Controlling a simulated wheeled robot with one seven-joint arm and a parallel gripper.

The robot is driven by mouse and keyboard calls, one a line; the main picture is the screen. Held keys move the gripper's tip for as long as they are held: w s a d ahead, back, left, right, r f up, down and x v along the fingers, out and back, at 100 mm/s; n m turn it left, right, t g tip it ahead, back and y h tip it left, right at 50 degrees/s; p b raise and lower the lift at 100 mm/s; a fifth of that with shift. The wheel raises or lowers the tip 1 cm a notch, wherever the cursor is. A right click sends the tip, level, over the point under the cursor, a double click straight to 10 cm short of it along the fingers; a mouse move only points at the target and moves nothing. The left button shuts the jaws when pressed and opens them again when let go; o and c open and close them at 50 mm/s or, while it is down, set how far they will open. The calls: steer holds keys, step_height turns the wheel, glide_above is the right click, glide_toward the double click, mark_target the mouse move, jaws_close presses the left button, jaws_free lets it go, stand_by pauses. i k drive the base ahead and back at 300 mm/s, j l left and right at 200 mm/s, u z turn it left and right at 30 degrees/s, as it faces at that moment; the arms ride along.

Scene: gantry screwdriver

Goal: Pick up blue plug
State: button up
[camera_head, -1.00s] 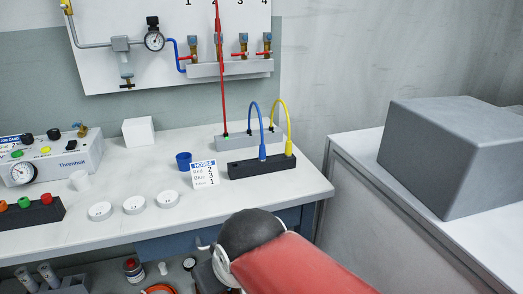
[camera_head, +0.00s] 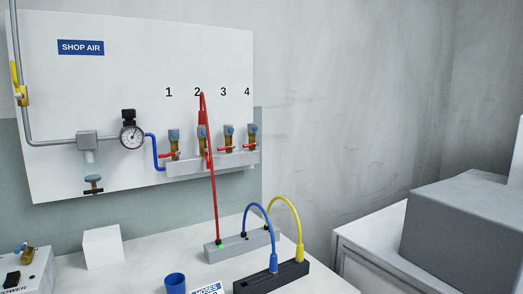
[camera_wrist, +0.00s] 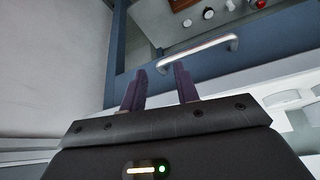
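The blue plug (camera_head: 273,263) stands upright in the black block (camera_head: 295,271) at the bottom of the head view. Its blue hose (camera_head: 256,205) arches up and back to the grey block (camera_head: 216,251) behind. The yellow plug (camera_head: 299,253) stands in the same black block, to the right of the blue one. My gripper (camera_wrist: 160,84) shows only in the wrist view. Its two purple fingers are apart with nothing between them. It is by the front of a blue cabinet with a metal handle (camera_wrist: 200,52), away from the plug.
A red hose (camera_head: 214,200) runs from the grey block up to valve 2 on the wall panel (camera_head: 80,100). A blue cup (camera_head: 175,283) and a sign card (camera_head: 205,288) stand left of the black block. A large grey box (camera_head: 455,240) is at the right.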

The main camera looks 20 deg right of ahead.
mark_target(273, 260)
steer(key=k+j+u, duration=0.2)
steer(key=k+j, duration=0.2)
steer(key=k+j+u, duration=0.15)
steer(key=k+j, duration=0.2)
steer(key=j, duration=0.2)
steer(key=i, duration=0.5)
